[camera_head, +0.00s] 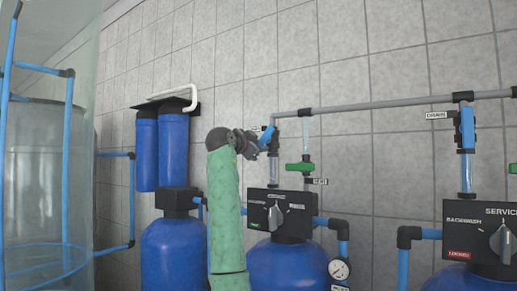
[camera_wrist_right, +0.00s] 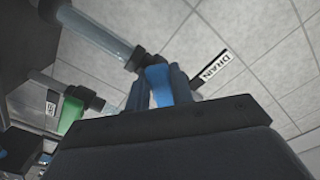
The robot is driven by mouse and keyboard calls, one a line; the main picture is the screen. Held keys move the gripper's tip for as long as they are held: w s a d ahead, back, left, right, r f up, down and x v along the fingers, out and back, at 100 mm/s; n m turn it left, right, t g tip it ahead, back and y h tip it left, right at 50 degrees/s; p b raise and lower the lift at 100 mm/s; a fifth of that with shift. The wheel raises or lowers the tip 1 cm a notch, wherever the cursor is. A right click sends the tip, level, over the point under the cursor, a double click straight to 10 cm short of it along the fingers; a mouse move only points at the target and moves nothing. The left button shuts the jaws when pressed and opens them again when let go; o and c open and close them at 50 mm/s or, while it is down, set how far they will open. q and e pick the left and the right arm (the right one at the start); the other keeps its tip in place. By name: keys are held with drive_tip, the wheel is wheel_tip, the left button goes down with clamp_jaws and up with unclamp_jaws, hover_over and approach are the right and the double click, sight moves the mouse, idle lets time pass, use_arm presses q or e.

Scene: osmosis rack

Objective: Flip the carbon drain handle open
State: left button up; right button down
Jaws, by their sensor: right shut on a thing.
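The carbon drain handle (camera_head: 268,134) is a small blue lever on the clear vertical pipe at the centre of the head view, just below the grey overhead pipe. My right gripper (camera_head: 262,142) reaches it from the left, partly covering it. In the right wrist view the blue handle (camera_wrist_right: 159,84) sits between the two dark fingers of my right gripper (camera_wrist_right: 158,92), which is shut on it. A white DRAIN label (camera_wrist_right: 214,68) is beside the fingers there. The label is mostly hidden in the head view. My left gripper is in neither view.
A green valve handle (camera_head: 300,167) is close on the right. Below stands a black valve head (camera_head: 283,214) with a grey knob on a blue tank. Another blue handle (camera_head: 467,128) hangs at the right. Twin blue filters (camera_head: 160,150) and a clear tank (camera_head: 45,170) stand at left.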

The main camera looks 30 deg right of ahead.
drive_tip(key=n, duration=0.1)
drive_tip(key=n+b, duration=0.2)
drive_tip(key=shift+s+d+f, duration=0.15)
drive_tip(key=shift+s+f, duration=0.15)
drive_tip(key=shift+f, duration=0.1)
drive_tip(key=n+b, duration=0.2)
drive_tip(key=n, duration=0.1)
drive_tip(key=shift+s+d+n+b, duration=0.15)
drive_tip(key=shift+s+n+b, duration=0.15)
drive_tip(key=shift+s, duration=0.1)
use_arm(q)
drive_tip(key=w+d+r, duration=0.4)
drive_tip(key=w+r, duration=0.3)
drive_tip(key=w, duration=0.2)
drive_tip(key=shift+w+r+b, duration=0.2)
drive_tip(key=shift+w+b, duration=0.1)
drive_tip(key=shift+b, duration=0.05)
use_arm(e)
drive_tip(key=shift+s+d+n, duration=0.1)
drive_tip(key=shift+s+n, duration=0.1)
drive_tip(key=shift+n, duration=0.5)
drive_tip(key=shift+r, duration=0.1)
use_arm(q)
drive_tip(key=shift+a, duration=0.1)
use_arm(e)
drive_tip(key=c, duration=1.2)
unclamp_jaws()
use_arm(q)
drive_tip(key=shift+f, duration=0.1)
